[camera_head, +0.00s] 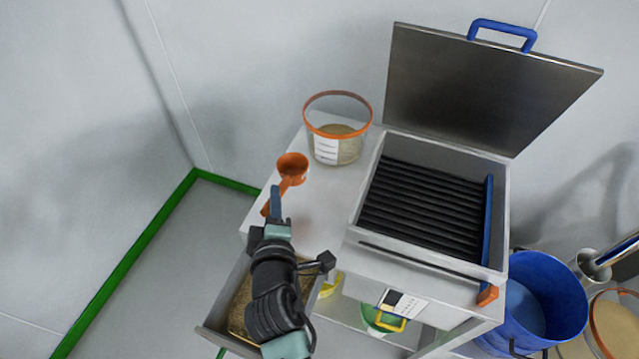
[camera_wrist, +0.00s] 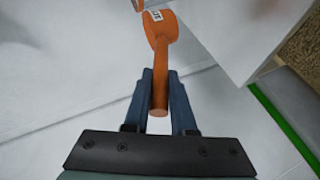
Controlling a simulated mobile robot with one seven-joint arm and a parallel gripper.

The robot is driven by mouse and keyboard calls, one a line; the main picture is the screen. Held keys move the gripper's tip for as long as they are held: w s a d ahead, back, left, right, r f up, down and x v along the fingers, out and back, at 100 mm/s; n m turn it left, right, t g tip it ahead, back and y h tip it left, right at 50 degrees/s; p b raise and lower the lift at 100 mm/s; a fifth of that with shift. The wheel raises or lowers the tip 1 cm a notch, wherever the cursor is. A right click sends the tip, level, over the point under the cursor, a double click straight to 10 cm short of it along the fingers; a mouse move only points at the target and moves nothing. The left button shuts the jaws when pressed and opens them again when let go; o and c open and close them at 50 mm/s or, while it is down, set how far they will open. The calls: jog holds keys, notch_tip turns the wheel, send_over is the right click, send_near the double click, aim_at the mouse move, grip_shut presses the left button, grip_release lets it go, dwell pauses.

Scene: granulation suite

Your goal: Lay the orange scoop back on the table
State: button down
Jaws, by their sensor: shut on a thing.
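The orange scoop (camera_head: 292,168) is at the left part of the white table (camera_head: 318,215), its cup pointing toward the back. My gripper (camera_head: 273,205) is shut on the scoop's handle. In the wrist view the scoop (camera_wrist: 160,38) extends away from my gripper (camera_wrist: 160,98), with the handle between the two blue fingers and a small white label near the cup. The cup's far part is cut off at the top of that view. I cannot tell whether the scoop touches the table or hangs above it.
A clear tub (camera_head: 337,148) with an orange rim stands at the table's back. A metal box with black bars (camera_head: 425,208) and a raised lid (camera_head: 480,85) takes up the right. An open drawer (camera_head: 212,333) juts out below my arm. A blue bin (camera_head: 545,300) stands right.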

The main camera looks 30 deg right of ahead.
aim_at(287, 180)
jog(key=shift+m+g+h, duration=0.5)
jog(key=shift+m+h, duration=0.2)
jog(key=w+d, duration=0.1)
jog(key=w+d+b, duration=0.1)
jog(key=d, duration=0.1)
jog(key=w+d+b, duration=0.1)
jog(key=shift+d+r, duration=0.25)
jog(key=f+b, duration=0.1)
jog(key=f, duration=0.3)
jog(key=f+b, duration=0.1)
jog(key=f, duration=0.4)
jog(key=shift+d+f, duration=0.2)
jog(key=shift+f, duration=0.2)
jog(key=c, duration=0.7)
grip_release()
jog(key=shift+b, duration=0.3)
jog(key=shift+c, duration=0.2)
